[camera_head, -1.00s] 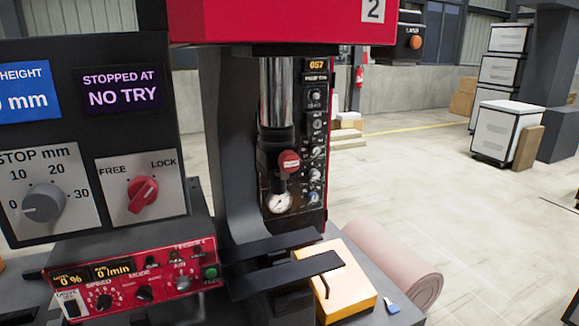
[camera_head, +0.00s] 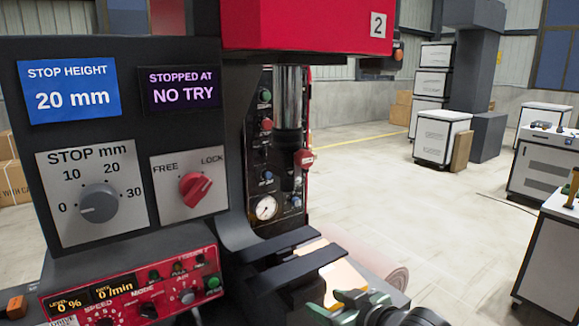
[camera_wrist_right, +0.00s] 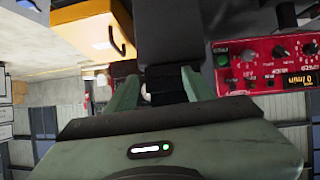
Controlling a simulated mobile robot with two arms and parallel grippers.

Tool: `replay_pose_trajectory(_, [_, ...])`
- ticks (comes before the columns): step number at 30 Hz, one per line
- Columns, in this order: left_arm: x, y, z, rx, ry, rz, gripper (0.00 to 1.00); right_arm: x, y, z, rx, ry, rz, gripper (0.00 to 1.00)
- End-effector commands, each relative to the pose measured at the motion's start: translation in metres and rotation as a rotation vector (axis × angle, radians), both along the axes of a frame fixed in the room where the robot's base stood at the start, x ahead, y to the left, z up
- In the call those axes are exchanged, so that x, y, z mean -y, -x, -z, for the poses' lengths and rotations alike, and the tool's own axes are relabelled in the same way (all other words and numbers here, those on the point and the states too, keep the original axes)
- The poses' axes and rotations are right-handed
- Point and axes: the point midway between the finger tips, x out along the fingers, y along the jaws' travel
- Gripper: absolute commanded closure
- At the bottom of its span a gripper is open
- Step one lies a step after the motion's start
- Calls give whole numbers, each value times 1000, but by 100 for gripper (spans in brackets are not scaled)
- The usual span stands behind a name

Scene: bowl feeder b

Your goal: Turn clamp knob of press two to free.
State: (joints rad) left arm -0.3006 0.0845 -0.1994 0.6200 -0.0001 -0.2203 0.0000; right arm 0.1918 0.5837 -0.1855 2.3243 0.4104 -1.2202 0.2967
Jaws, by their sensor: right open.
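The clamp knob (camera_head: 195,188) is a red knob on a pale plate marked FREE at left and LOCK at right. It is tilted up to the right, toward LOCK. The plate is on the black panel of press two (camera_head: 300,25), whose red head bears a "2". My right gripper (camera_head: 345,303) shows at the bottom edge, low and right of the knob, apart from it and partly cut off. In the right wrist view its green fingers (camera_wrist_right: 160,85) are apart, with no knob in sight between them. My left gripper is not in view.
A red control box (camera_head: 130,285) juts out below the panel. Dark flat bars (camera_head: 305,265) and a yellow block (camera_wrist_right: 85,25) lie near my right gripper.

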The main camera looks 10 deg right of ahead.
Motion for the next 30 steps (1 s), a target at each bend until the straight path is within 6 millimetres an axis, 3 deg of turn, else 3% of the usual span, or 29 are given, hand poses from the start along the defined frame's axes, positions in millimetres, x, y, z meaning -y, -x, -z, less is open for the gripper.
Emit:
replay_pose_trajectory(1, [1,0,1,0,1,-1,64,0,-4,-30,56,5,-15,48])
replay_pose_trajectory(5, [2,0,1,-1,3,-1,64,-1,-12,-97,172,-9,-49,48])
replay_pose_trajectory(9, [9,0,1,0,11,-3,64,-3,-8,-182,316,-25,-93,48])
replay_pose_trajectory(12, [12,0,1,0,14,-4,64,-3,3,-235,402,-36,-121,48])
replay_pose_trajectory(15, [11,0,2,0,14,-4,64,-4,15,-270,459,-43,-141,48])
replay_pose_trajectory(20, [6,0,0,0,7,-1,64,-7,20,-289,486,-55,-153,48])
replay_pose_trajectory(30, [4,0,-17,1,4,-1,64,-26,-26,-291,483,-58,-154,48])
